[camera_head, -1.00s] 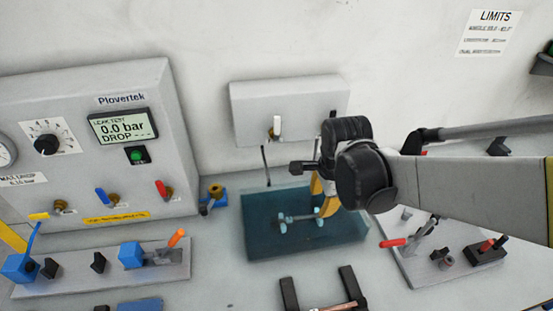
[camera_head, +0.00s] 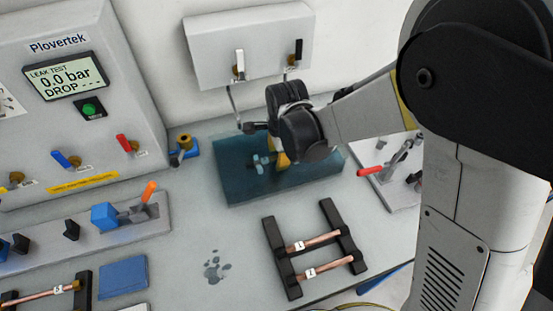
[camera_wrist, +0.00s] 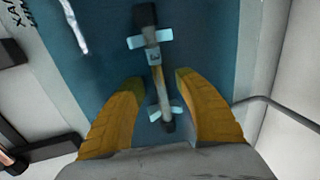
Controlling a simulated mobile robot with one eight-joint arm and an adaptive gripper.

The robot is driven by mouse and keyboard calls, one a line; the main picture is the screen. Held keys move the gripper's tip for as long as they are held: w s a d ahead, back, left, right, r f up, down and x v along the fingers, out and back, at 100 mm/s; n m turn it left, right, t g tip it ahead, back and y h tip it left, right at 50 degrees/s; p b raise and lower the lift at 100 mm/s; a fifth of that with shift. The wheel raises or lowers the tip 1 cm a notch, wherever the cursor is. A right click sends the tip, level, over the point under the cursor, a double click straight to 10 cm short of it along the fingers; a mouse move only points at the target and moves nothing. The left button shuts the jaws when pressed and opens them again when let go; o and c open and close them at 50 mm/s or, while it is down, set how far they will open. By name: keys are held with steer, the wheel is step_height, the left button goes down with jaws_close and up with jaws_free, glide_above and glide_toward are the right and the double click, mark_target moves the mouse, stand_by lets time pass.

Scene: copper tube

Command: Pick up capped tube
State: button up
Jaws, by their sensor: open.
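The capped tube (camera_wrist: 155,75) lies on the dark blue mat (camera_wrist: 105,60) in the wrist view. It is a thin tube with dark ends, light blue winged pieces and a small numbered tag. My gripper (camera_wrist: 158,82) is open, with one yellow finger on each side of the tube's near half. I cannot tell whether either finger touches it. In the head view my gripper (camera_head: 279,160) is low over the mat (camera_head: 235,185), and part of the light blue capped tube (camera_head: 260,161) shows to its left. The rest is hidden behind the gripper.
A grey wall box (camera_head: 250,50) with taps and hanging pipes stands behind the mat. A black rack (camera_head: 286,267) with two tagged copper tubes is in front. A red-handled fixture (camera_head: 370,171) is right, a leak-test panel (camera_head: 65,130) left. Bare bench lies front left of the mat.

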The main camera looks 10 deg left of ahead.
jaws_close()
stand_by(0.4)
steer(key=shift+r, duration=0.25)
steer(key=v, duration=0.1)
steer(key=p+v, duration=0.2)
steer(key=v, duration=0.1)
steer(key=shift+w+a, duration=0.1)
steer(key=shift+w, duration=0.3)
steer(key=d+r+p, duration=0.3)
steer(key=d+r, duration=0.3)
steer(key=d, duration=0.5)
steer(key=shift+w+d+r, duration=0.3)
steer(key=shift+w+d, duration=0.05)
